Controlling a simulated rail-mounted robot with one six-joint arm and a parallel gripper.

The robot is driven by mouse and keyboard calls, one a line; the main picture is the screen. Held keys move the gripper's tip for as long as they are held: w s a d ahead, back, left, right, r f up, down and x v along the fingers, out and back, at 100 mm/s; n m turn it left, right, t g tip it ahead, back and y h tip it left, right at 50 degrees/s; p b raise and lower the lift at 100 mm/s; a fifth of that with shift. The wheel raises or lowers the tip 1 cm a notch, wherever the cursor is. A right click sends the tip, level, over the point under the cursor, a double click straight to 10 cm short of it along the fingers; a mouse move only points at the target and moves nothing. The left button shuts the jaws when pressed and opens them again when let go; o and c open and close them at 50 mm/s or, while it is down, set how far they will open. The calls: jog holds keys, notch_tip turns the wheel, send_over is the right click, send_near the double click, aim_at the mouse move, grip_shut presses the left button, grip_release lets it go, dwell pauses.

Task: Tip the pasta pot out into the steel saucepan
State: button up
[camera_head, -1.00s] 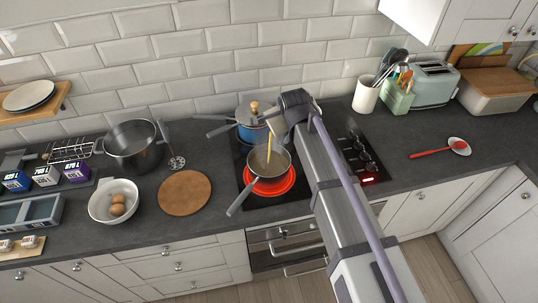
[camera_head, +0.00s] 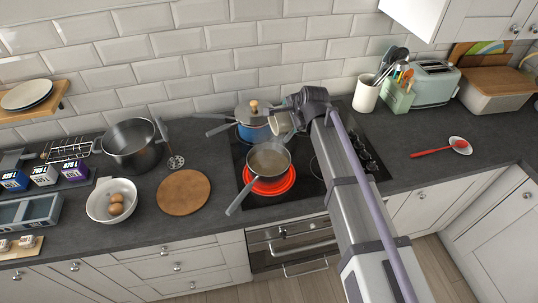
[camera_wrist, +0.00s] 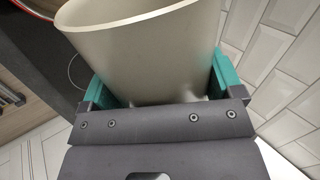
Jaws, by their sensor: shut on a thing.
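The pasta pot (camera_wrist: 140,50) is a plain cream vessel that fills much of the wrist view. My gripper (camera_wrist: 162,82) is shut on it, with a teal finger on each side. In the head view the pot (camera_head: 281,122) shows small and partly hidden by my wrist, just above and right of the saucepan, apart from it. I cannot see inside the pot. The steel saucepan (camera_head: 268,160) stands on a glowing red burner, its handle pointing to the lower left. Something beige-brown lies in it.
A blue pot with a lid (camera_head: 252,118) stands behind the saucepan, close to my gripper. A round wooden board (camera_head: 183,192), a white bowl with eggs (camera_head: 97,205) and a big dark pot (camera_head: 132,146) are to the left.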

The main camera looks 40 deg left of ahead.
jog(key=shift+f, duration=0.2)
jog(key=w+f+g+y+b, duration=0.1)
jog(key=b, duration=0.1)
jog(key=w+d+f+m+g+y+b, duration=0.1)
jog(key=f+g+b, duration=0.1)
jog(key=w+f+m+g+b, duration=0.1)
jog(key=f+b, duration=0.1)
jog(key=b, duration=0.1)
jog(key=shift+d+y, duration=0.35)
jog(key=shift+y, duration=0.05)
notch_tip(320, 180, down, 7)
jog(key=w+d+m+g+y+b, duration=0.1)
jog(key=m+g+y+b, duration=0.4)
jog(key=b, duration=1.4)
jog(key=w+g+y, duration=0.1)
jog(key=y, duration=0.1)
jog(key=shift+w+d+m+g+y, duration=0.3)
jog(key=shift+w+d+m, duration=0.05)
jog(key=shift+m, duration=0.05)
jog(key=shift+r, duration=0.1)
